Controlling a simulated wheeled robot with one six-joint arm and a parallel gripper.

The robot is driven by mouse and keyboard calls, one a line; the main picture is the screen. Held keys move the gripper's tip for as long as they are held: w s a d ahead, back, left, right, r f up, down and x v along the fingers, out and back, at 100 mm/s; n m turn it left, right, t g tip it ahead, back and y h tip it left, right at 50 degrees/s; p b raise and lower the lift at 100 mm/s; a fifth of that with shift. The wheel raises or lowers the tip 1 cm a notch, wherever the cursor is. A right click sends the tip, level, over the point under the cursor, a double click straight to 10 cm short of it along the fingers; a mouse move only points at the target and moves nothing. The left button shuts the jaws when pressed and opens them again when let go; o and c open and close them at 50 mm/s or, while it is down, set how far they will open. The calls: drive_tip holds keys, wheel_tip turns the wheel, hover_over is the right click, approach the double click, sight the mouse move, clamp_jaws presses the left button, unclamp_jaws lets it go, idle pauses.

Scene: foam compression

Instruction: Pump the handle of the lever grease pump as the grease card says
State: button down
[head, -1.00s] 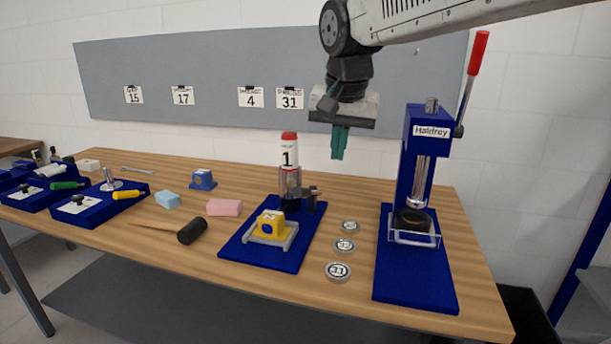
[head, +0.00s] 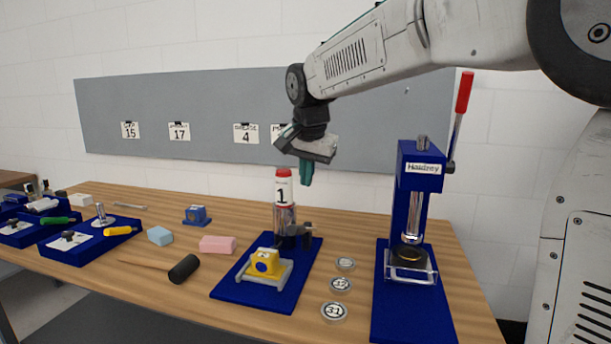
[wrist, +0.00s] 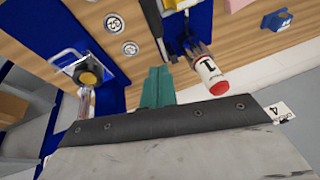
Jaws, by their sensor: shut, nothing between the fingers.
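The grease card (head: 246,133) hangs on the grey board and reads 4. A steel cylinder with a white sleeve marked 1 and a red top (head: 283,188) stands on a blue base; it also shows in the wrist view (wrist: 208,72). A yellow block (head: 265,263) sits in a grey cradle in front of it. I cannot tell for certain that this unit is the grease pump. My gripper (head: 306,181) is shut and empty, its green fingers near the red top, apart from it in the wrist view (wrist: 157,86).
The blue Haldrey press (head: 406,190) with its red-gripped lever (head: 461,108) stands to the right. Numbered discs (head: 334,311) lie between the two blue bases.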

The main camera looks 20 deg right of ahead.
hover_over(300, 226)
drive_tip(key=w+d, duration=0.1)
drive_tip(key=d, duration=0.1)
wheel_tip(300, 226, down, 6)
drive_tip(key=f, duration=0.1)
drive_tip(key=a+f, duration=0.1)
drive_tip(key=f, duration=0.1)
drive_tip(key=shift+s+a+f, duration=0.1)
drive_tip(key=shift+s+a, duration=0.15)
drive_tip(key=shift+a, duration=0.15)
drive_tip(key=shift+s+f, duration=0.1)
drive_tip(key=shift+f, duration=0.1)
